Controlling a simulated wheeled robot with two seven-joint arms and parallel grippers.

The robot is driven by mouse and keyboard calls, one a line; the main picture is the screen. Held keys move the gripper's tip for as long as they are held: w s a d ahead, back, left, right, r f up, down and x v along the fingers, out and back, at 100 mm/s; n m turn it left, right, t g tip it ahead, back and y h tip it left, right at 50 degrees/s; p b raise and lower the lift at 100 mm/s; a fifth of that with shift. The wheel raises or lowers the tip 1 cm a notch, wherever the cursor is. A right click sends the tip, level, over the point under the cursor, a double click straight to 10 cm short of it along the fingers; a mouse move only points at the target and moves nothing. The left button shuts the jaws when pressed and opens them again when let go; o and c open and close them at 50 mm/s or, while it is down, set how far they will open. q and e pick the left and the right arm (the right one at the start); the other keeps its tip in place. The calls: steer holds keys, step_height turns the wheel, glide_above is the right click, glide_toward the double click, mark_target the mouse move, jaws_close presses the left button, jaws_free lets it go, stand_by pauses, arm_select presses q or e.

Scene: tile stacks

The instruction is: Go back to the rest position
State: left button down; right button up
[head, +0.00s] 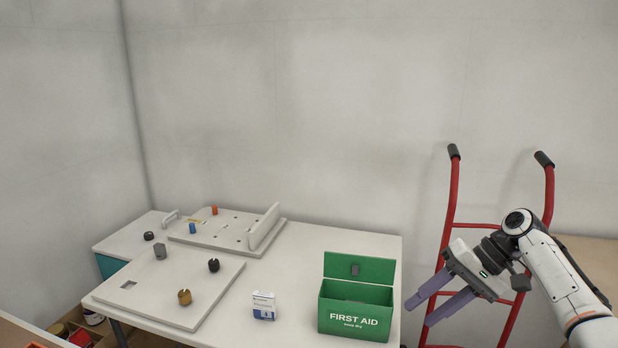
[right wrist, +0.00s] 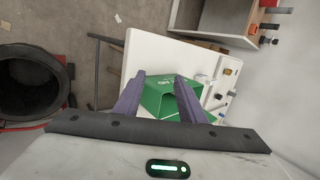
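My right gripper (head: 428,307) is raised at the right of the head view, in front of a red hand truck and to the right of the table. Its two purple fingers are apart, with nothing between them. The right wrist view shows the same open fingers (right wrist: 150,97), with the green first aid box (right wrist: 165,95) seen beyond them at a distance. My left gripper is in neither view.
A white table (head: 290,295) holds an open green first aid box (head: 355,318), a small white carton (head: 263,306) and boards with knobs (head: 215,275). The red hand truck (head: 452,205) leans by the wall. A dark round bin (right wrist: 32,85) shows in the right wrist view.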

steer(key=s+a+f+n+h, duration=0.2)
steer(key=s+f, duration=0.7)
steer(key=f, duration=0.1)
steer(key=s+a+f+n+h, duration=0.2)
steer(key=s+a+f+h, duration=0.1)
steer(key=s+f, duration=0.65)
steer(key=s+d+r+t+h, duration=0.1)
steer(key=s+d+r+t, duration=0.1)
steer(key=s, duration=0.8)
steer(key=s+d+r+t+h, duration=0.1)
steer(key=s+r+h, duration=0.15)
steer(key=s, duration=0.65)
steer(key=w+a+f+t+y, duration=0.1)
steer(key=w+a+f+t, duration=0.1)
steer(key=f, duration=0.4)
steer(key=w+a+f+t+y, duration=0.2)
steer(key=a+f+t, duration=0.1)
steer(key=f, duration=0.3)
steer(key=shift+a, duration=0.25)
